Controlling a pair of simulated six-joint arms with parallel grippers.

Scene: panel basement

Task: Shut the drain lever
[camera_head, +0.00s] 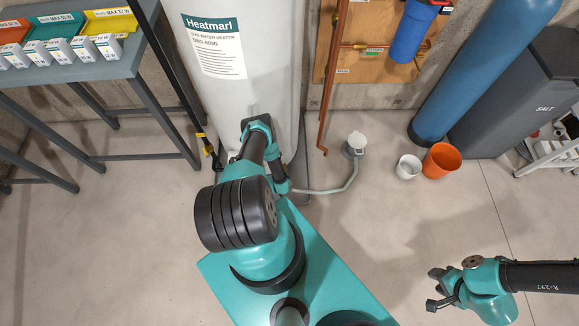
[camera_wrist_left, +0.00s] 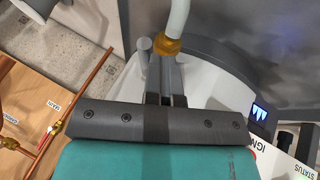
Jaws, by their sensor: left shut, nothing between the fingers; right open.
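The white water heater (camera_head: 205,15) stands at the back. My left arm reaches up to its lower front and hides that part in the head view. In the left wrist view my left gripper (camera_wrist_left: 166,68) has its dark fingers together with nothing between them. Just beyond them is a brass fitting (camera_wrist_left: 167,45) with a pale hose (camera_wrist_left: 178,18) on it. I cannot make out the drain lever clearly in either view; whether the fingers touch anything is unclear. My right gripper (camera_head: 433,289) is open and empty above the floor at the right.
The hose (camera_head: 340,187) runs across the floor to a drain cup (camera_head: 355,143). A white bucket (camera_head: 408,166) and an orange bucket (camera_head: 441,160) stand right of it. A blue tank (camera_head: 480,75) stands behind. A grey bench (camera_head: 90,68) is at the left. The front floor is clear.

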